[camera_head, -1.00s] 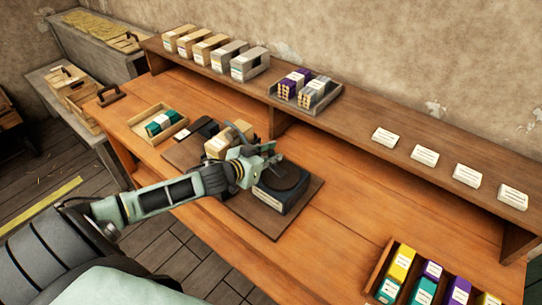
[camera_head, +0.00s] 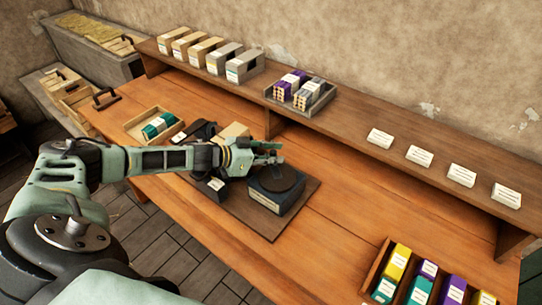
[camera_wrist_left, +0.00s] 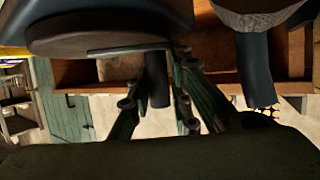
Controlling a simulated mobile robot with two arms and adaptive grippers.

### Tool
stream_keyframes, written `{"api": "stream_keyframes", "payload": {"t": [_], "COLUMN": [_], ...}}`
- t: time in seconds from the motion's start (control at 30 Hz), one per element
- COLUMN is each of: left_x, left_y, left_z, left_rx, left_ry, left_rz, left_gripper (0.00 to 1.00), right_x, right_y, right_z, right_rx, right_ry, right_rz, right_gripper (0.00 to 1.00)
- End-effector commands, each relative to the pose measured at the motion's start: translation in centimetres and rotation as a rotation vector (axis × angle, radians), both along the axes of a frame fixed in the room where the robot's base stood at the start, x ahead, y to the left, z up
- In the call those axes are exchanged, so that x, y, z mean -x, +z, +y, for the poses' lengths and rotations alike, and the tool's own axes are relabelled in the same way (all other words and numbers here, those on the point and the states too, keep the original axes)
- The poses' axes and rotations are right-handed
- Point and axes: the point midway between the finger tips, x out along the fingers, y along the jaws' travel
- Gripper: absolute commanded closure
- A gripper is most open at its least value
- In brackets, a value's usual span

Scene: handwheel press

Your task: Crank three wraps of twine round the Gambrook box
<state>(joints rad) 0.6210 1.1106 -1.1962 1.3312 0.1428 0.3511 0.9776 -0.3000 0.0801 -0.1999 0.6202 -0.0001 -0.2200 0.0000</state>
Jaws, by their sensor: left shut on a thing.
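My left gripper (camera_head: 268,155) is over the far edge of a dark press (camera_head: 275,203) with a round disc (camera_head: 280,184) on top. In the left wrist view, its fingers (camera_wrist_left: 160,95) are closed around a dark upright handle (camera_wrist_left: 158,88) beside the disc (camera_wrist_left: 90,38) and its thin metal bar. A tan box (camera_head: 236,130) stands behind my wrist on the dark board (camera_head: 262,224), partly hidden. I cannot read its label, so I cannot tell if it is the Gambrook box. No twine is clear. My right gripper is out of view.
A wooden tray of teal packets (camera_head: 158,127) is at left. Boxes (camera_head: 207,52), a grey tray (camera_head: 304,107) and white cards (camera_head: 420,156) line the raised shelf. A crate of coloured boxes (camera_head: 372,270) stands front right. The bench between is clear.

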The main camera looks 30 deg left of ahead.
Motion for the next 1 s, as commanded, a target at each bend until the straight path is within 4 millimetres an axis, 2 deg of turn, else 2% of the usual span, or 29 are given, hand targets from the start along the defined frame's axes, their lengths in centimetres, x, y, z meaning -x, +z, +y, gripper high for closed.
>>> {"api": "stream_keyframes", "payload": {"t": [0.27,0.6,1.0], "left_x": [-0.7,-1.1,-1.1], "left_y": [-0.1,-0.5,-0.2], "left_z": [-0.7,-1.6,-2.2], "left_rx": [0.004,0.004,0.006], "left_ry": [-0.165,-0.388,-0.503], "left_rz": [-0.001,0.001,0.004], "left_gripper": [1.0,1.0,1.0], "right_x": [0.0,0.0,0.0], "right_y": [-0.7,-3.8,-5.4], "right_z": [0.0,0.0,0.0], "right_rx": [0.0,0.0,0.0], "right_ry": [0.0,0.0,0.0], "right_rz": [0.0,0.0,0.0], "right_gripper": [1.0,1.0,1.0]}}
